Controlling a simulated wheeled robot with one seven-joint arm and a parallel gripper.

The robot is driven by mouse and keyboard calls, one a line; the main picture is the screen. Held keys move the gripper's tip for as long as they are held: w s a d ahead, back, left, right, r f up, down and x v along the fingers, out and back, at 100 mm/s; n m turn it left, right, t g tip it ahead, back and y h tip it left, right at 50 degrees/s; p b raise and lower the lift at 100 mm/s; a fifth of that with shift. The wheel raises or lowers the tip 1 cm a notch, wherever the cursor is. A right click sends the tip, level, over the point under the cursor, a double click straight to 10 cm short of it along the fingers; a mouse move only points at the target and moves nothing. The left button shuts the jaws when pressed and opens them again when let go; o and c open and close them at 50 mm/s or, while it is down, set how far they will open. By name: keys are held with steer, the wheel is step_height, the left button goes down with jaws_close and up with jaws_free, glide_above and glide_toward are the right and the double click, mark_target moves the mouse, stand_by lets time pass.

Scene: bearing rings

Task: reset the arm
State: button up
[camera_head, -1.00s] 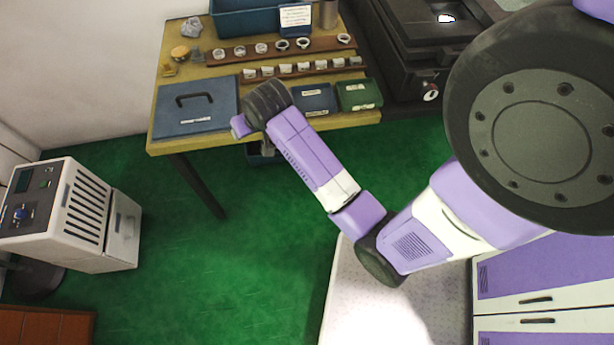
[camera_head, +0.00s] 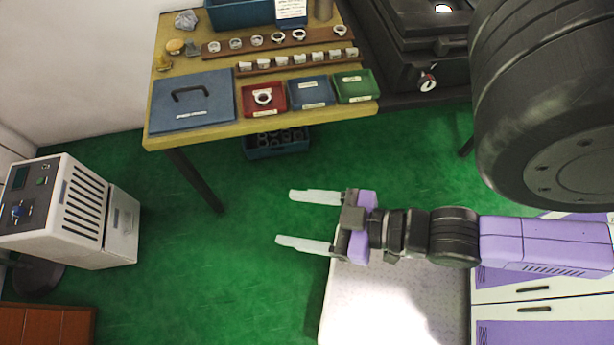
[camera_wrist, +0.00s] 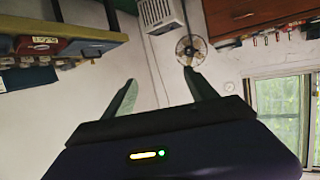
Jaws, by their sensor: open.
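My gripper (camera_head: 312,219) is open and empty in the head view. Its two pale fingers point left over the green floor, in front of the table and apart from everything on it. In the wrist view my gripper (camera_wrist: 160,92) shows both fingers spread, with nothing between them. My purple and black arm reaches in from the right side of the head view.
The yellow table (camera_head: 160,136) holds a blue case (camera_head: 192,101), a red bin with a ring (camera_head: 264,97), a blue bin (camera_head: 311,91), a green bin (camera_head: 353,86) and racks of rings. A white machine (camera_head: 70,210) stands left. Floor between is clear.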

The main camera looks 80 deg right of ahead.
steer(key=shift+s+a+r+n+t+y, duration=0.15)
steer(key=shift+s+r, duration=0.2)
steer(key=shift+r, duration=0.3)
steer(key=shift+s+a+r+n+t+y, duration=0.15)
steer(key=shift+s+r, duration=0.2)
steer(key=shift+r, duration=0.3)
